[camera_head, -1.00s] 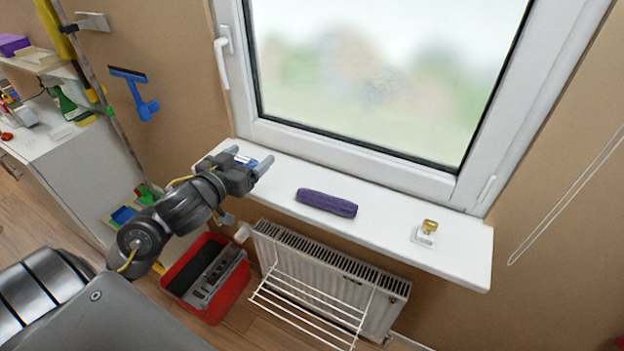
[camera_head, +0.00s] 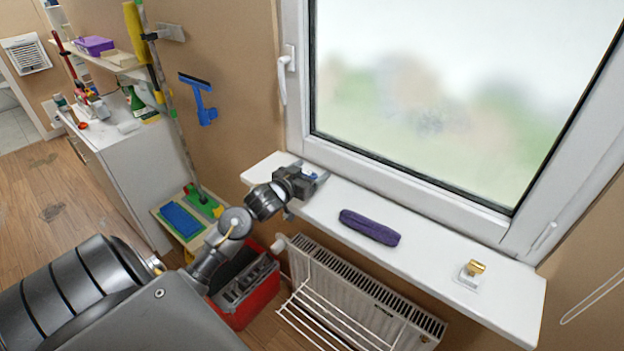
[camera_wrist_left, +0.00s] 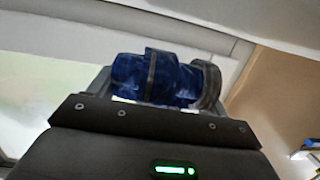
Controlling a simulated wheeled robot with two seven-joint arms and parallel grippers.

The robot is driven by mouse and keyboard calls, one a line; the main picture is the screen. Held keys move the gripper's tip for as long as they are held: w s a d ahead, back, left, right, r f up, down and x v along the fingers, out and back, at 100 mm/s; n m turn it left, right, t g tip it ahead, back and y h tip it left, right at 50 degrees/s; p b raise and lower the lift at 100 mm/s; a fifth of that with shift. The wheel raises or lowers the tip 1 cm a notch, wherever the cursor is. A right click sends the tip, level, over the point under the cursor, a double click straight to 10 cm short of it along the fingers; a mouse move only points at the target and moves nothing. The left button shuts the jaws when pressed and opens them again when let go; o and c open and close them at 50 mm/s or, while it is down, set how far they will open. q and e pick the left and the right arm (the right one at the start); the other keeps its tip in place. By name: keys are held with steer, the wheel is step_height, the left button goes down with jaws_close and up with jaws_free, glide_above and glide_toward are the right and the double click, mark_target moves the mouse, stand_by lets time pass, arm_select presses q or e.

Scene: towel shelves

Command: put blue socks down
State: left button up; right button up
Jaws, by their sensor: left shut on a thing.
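The blue socks (camera_wrist_left: 165,78) are a dark blue rolled bundle that fills the space between the fingers in the left wrist view. In the head view only a small bit of blue (camera_head: 311,175) shows at the gripper. My left gripper (camera_head: 316,178) is shut on the socks, over the left end of the white windowsill (camera_head: 420,246). I cannot tell whether the socks touch the sill. My right gripper is not in view.
A purple roll (camera_head: 369,227) lies on the middle of the sill. A small white and gold object (camera_head: 470,273) stands near its right end. The window (camera_head: 440,90) rises behind. A radiator (camera_head: 365,290) with a wire rack and a red toolbox (camera_head: 247,298) are below.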

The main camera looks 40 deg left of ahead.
arm_select(q)
step_height(320, 180, down, 2)
steer(key=shift+f+p, duration=0.2)
steer(key=shift+p, duration=0.25)
steer(key=shift+f, duration=0.3)
steer(key=shift+f, duration=0.15)
steer(key=o, duration=1)
steer(key=shift+r, duration=0.2)
steer(key=shift+s, duration=0.35)
steer(key=s+d+r+b, duration=0.1)
steer(key=s+b, duration=0.1)
steer(key=s, duration=0.9)
steer(key=shift+r, duration=0.4)
